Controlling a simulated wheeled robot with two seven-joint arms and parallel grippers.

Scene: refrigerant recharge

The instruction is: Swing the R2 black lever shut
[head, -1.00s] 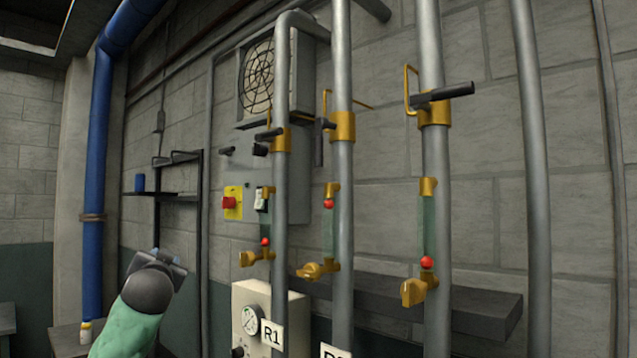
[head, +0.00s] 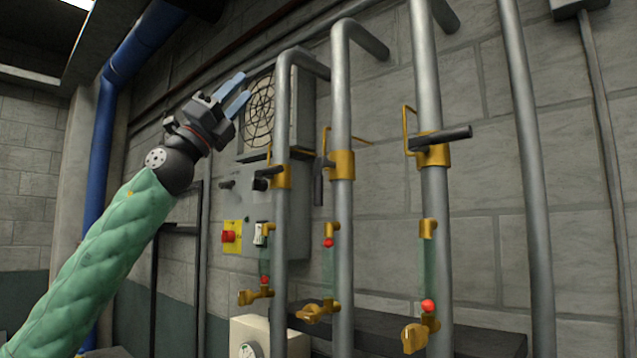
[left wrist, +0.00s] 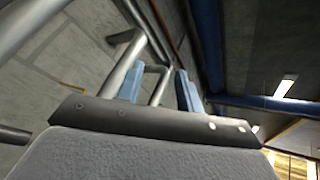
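Three grey vertical pipes carry brass valves with black levers. The middle pipe (head: 343,100) is the R2 one by its place in the row; its label is out of view. Its black lever (head: 318,186) hangs downward, left of its brass valve (head: 342,165). My left gripper (head: 245,86) is raised in front of the fan grille, up and left of that lever and apart from it. Its two blue fingers are apart with nothing between them. They also show in the left wrist view (left wrist: 158,86), pointing toward the pipes' upper bends. My right gripper is not in view.
The left pipe's black lever (head: 265,178) and the right pipe's black lever (head: 443,138) stick out nearby. Yellow wire handles (head: 408,130) stand by the valves. Small brass taps (head: 415,338) sit lower down. A grey fan box (head: 300,110) is behind the left pipe.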

